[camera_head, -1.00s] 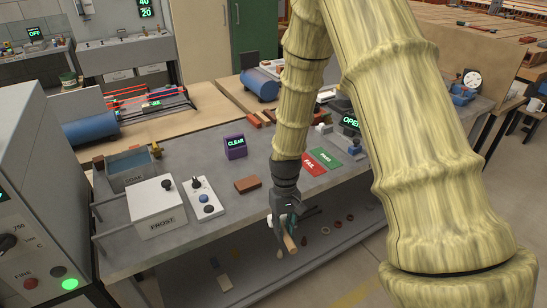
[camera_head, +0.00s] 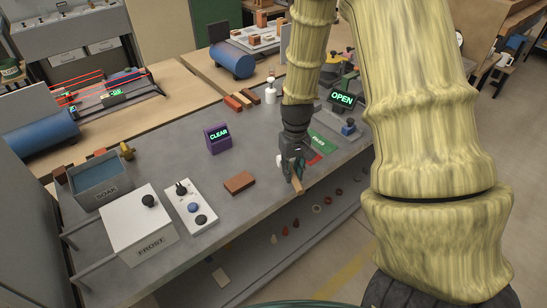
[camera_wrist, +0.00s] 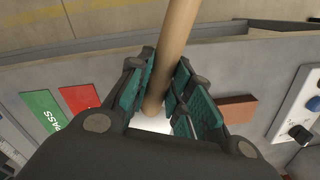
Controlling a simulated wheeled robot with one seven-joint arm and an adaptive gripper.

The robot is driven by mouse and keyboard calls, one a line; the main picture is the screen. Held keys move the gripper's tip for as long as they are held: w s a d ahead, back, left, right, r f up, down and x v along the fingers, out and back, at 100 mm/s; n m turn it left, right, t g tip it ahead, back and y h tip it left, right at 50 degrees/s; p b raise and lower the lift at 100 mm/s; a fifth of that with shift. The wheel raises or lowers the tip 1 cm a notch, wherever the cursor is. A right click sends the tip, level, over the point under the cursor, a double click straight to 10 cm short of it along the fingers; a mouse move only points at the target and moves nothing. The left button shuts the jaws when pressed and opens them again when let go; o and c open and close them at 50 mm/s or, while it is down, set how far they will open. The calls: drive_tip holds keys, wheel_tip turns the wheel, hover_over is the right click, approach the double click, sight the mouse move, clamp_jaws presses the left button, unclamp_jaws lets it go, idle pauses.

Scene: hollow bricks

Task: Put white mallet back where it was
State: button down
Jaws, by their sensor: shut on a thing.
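My gripper (camera_head: 293,171) is shut on the wooden handle of the white mallet, above the front edge of the grey bench. The handle (camera_head: 297,188) sticks out below the fingers, toward the front. A white part, which looks like the mallet head (camera_head: 280,160), shows at the left of the gripper. In the wrist view the teal finger pads (camera_wrist: 160,88) press on both sides of the tan handle (camera_wrist: 177,35), and a white patch shows under its near end. Much of the head is hidden by the gripper.
The grey bench holds a brown brick (camera_head: 239,182), a purple CLEAR sign (camera_head: 218,138), a white switch box (camera_head: 192,207), a FROST box (camera_head: 138,225), a SOAK basin (camera_head: 99,180) and an OPEN sign (camera_head: 342,98). Green PASS (camera_head: 322,140) and red FAIL pads lie beside my gripper. A white upright object (camera_head: 271,90) stands behind.

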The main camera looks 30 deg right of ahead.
drive_tip(key=p, duration=0.3)
hover_over(275, 169)
drive_tip(key=shift+d+f, duration=0.15)
drive_tip(key=shift+f, duration=0.3)
drive_tip(key=shift+f+p, duration=0.85)
drive_tip(key=shift+f, duration=0.9)
drive_tip(key=shift+f, duration=0.1)
drive_tip(key=c, duration=1.3)
unclamp_jaws()
drive_tip(key=shift+w+d+r+b, duration=0.15)
drive_tip(key=shift+r+b, duration=0.95)
drive_tip(key=shift+r, duration=1.95)
drive_tip(key=shift+w+d+r+b, duration=0.1)
drive_tip(key=shift+r+b, duration=0.95)
drive_tip(key=shift+r, duration=2)
